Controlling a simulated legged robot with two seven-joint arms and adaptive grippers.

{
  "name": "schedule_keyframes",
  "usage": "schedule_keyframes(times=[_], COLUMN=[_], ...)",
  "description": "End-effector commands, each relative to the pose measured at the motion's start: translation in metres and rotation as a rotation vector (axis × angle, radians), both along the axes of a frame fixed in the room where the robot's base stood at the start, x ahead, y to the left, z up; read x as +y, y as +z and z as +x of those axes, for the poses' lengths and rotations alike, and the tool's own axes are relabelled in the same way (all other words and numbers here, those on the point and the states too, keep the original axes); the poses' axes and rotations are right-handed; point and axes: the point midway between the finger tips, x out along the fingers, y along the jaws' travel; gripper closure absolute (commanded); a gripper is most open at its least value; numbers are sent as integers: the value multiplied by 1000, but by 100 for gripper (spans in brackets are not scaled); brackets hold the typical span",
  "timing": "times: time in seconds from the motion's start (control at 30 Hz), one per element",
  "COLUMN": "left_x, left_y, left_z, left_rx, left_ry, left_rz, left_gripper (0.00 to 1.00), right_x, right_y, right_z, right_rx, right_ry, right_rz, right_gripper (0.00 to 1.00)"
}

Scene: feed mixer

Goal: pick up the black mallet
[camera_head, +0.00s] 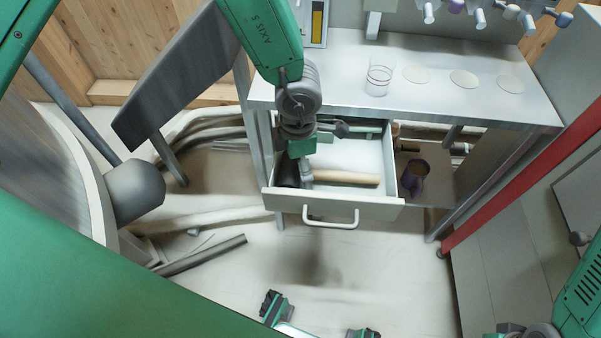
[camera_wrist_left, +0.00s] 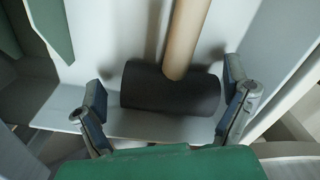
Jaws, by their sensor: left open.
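The black mallet has a dark cylindrical head (camera_head: 286,172) and a pale wooden handle (camera_head: 348,178). It lies in the open drawer, head at the left end, handle pointing right. In the left wrist view the head (camera_wrist_left: 165,90) lies crosswise between the fingers, with the handle (camera_wrist_left: 187,38) running away from it. My left gripper (camera_head: 305,168) is over the drawer's left part, covering some of the mallet. Its fingers (camera_wrist_left: 167,100) are apart on either side of the head, not closed on it. My right gripper (camera_head: 320,318) shows two separated fingertips at the bottom edge, with nothing between them.
The drawer (camera_head: 384,206) is pulled out under a grey workbench (camera_head: 445,101). A glass beaker (camera_head: 378,80) and several pale discs (camera_head: 464,79) are on the bench. A dark purple mug (camera_head: 413,180) stands on a lower shelf. Pipes (camera_head: 205,258) lie on the floor at left.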

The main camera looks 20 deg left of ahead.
Motion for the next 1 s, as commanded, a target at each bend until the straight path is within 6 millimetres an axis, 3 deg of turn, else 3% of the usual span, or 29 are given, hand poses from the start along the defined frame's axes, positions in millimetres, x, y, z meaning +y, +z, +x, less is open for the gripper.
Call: schedule_keyframes(times=[0.1, 0.33, 0.37, 0.5, 0.6, 1.0], left_x=[0, 0, 0, 0, 0, 0], left_y=[-10, -10, -10, -10, -10, -7], left_z=[0, 0, 0, 0, 0, 0], left_rx=[-1, -1, -1, -1, -1, 0], left_ry=[0, 1, 1, 1, 1, 1], left_rz=[1, 0, 0, -1, -1, -2], left_gripper=[7, 7, 14, 63, 92, 94], right_x=[0, 0, 0, 0, 0, 0], right_y=[-3, -2, -2, -2, -2, -1], right_z=[0, 0, 0, 0, 0, 0], right_rx=[0, 0, 0, 0, 0, 0], right_ry=[0, 0, 0, 0, 0, 0], right_rz=[0, 0, 0, 0, 0, 0], right_gripper=[60, 60, 60, 60, 60, 60])
